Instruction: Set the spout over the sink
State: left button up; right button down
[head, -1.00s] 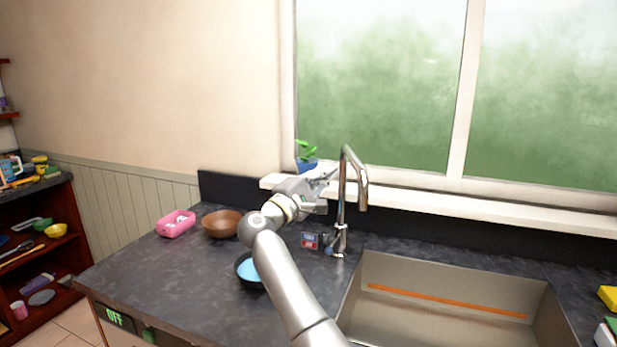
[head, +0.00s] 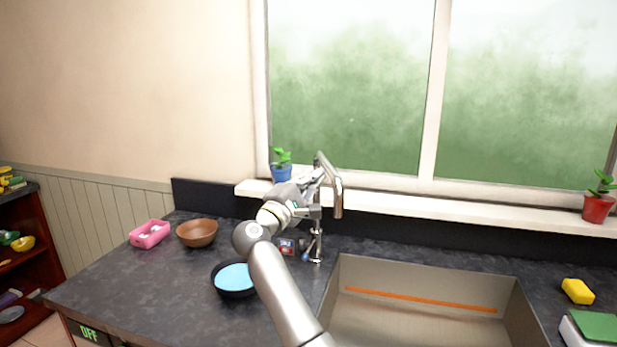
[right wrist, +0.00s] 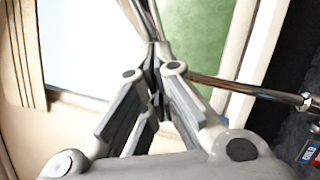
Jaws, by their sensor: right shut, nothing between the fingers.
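The chrome faucet spout (head: 337,203) rises behind the counter and bends over. Its open end hangs above the back left corner of the steel sink (head: 345,330) in the head view; I cannot tell whether it is over the basin. My right gripper (head: 319,176) is shut and empty at the left side of the faucet's upper pipe. In the right wrist view, the shut fingertips (right wrist: 155,72) are right beside the chrome pipe (right wrist: 240,88). Whether they touch it is unclear. The left gripper is not seen.
A blue-potted plant (head: 281,172) stands on the sill behind my right wrist. A small box (head: 287,246) sits beside the faucet base. A pan (head: 233,280), brown bowl (head: 197,233) and pink container (head: 149,234) are left; a yellow sponge (head: 577,291) is right.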

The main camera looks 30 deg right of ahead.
jog(key=s+d+n+t+y+p, duration=0.4)
jog(key=d+n+t+y+p, duration=0.1)
jog(key=d, duration=0.4)
jog(key=shift+t+y+p, duration=0.3)
jog(key=shift+t+p, duration=0.3)
jog(key=shift+t, duration=0.5)
jog(key=shift+d, duration=0.15)
